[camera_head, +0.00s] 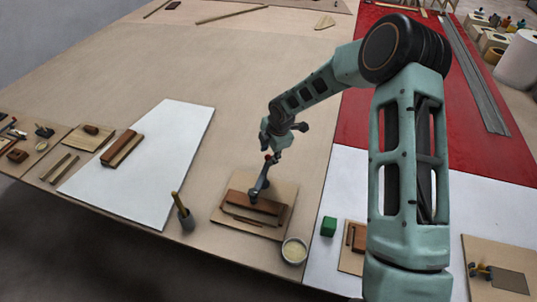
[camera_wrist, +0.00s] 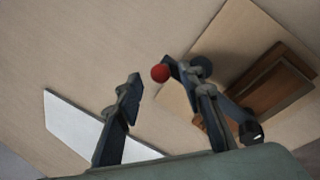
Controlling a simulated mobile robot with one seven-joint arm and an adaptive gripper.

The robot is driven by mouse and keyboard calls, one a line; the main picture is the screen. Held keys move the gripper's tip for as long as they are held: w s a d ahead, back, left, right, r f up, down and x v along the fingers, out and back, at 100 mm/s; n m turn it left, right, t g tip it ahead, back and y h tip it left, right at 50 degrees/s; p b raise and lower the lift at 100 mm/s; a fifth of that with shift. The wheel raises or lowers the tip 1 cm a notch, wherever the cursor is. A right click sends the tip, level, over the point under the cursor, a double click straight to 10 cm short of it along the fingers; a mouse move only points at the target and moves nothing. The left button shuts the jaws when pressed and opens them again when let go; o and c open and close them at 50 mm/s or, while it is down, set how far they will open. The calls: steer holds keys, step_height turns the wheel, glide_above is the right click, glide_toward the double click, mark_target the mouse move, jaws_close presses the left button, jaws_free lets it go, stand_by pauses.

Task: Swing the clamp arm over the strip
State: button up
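The clamp fixture's board (camera_head: 281,188) lies on the bench, with a brown wooden block (camera_head: 277,208) and a thin strip (camera_head: 243,219) on it. A grey-blue lever, apparently the clamp arm (camera_head: 261,183), rises from the block and has a red ball knob (camera_head: 267,157) at its upper end. My gripper (camera_head: 270,150) is just above the knob. In the wrist view, my gripper (camera_wrist: 151,74) has its two fingers spread. The red knob (camera_wrist: 160,73) shows between the fingertips, close to the right finger; I cannot tell whether they touch. The right finger partly hides the board (camera_wrist: 235,40).
A pot holding a stick (camera_head: 186,218) stands left of the fixture, and a round dish (camera_head: 294,250) stands at its front right. A green cube (camera_head: 328,226) is to the right. A white sheet (camera_head: 165,150) lies left. The bench behind the fixture is clear.

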steer(key=v, duration=1.1)
